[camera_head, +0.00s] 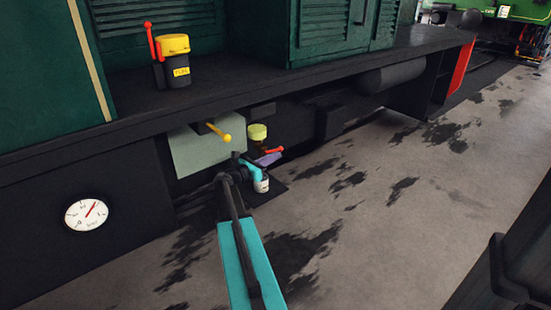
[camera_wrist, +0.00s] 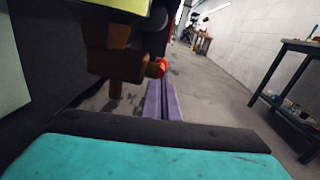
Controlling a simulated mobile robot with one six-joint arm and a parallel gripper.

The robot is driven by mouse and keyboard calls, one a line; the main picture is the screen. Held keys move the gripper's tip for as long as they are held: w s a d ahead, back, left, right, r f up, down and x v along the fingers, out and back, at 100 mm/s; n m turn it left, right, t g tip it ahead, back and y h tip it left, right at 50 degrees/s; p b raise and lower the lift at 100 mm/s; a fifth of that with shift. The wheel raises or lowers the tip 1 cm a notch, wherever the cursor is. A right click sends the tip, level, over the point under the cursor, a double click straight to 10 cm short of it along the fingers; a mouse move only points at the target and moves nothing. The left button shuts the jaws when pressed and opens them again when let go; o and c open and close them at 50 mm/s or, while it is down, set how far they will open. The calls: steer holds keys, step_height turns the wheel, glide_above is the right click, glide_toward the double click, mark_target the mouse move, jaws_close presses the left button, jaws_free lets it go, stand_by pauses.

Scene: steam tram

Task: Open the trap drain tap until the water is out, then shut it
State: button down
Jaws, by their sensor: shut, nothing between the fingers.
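The trap (camera_head: 257,132) has a yellow-green top and hangs under the dark running board. Below it is the brown tap body (camera_wrist: 115,65), with a short spout pointing down. Its red lever (camera_head: 273,150) points right in the head view, and its red end (camera_wrist: 158,67) faces the wrist camera. I see no water coming from the spout. My gripper's purple fingers (camera_head: 269,158) are shut and empty, just below the red lever; they also show in the wrist view (camera_wrist: 162,98). I cannot tell whether they touch the lever. A white jar (camera_head: 261,184) stands below my gripper, partly hidden.
A yellow lever (camera_head: 218,130) sticks out left of the trap, before a pale panel (camera_head: 200,150). A fuel filler (camera_head: 174,62) with a red lever stands on the running board. A dial gauge (camera_head: 87,214) is at left.

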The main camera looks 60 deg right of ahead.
steer(key=shift+w+a, duration=0.15)
steer(key=w+a+f+p, duration=0.2)
steer(key=a+f, duration=0.1)
steer(key=a, duration=0.9)
steer(key=shift+w+f, duration=0.15)
steer(key=shift+w, duration=0.25)
steer(key=shift+s, duration=0.1)
